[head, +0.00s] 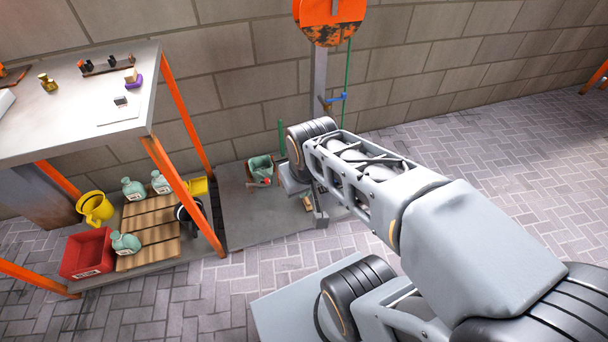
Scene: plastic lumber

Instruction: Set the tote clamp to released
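A small green tote (261,166) stands on a low grey platform in the head view, just left of my arm's wrist. A small red-tipped part (262,182) sits at the tote's front edge; it may be the clamp handle, but it is too small to tell its position. My arm reaches from the lower right toward the platform. My gripper (304,194) seems to point down just right of the tote, apart from it. Its fingers are partly hidden and too small to read.
The grey platform (240,216) has bare room in front of the tote. An orange-legged table (60,125) stands left, with a red bin (88,252), yellow bucket (94,207) and green jugs (125,243) below. A post with an orange wheel (330,20) rises behind my wrist.

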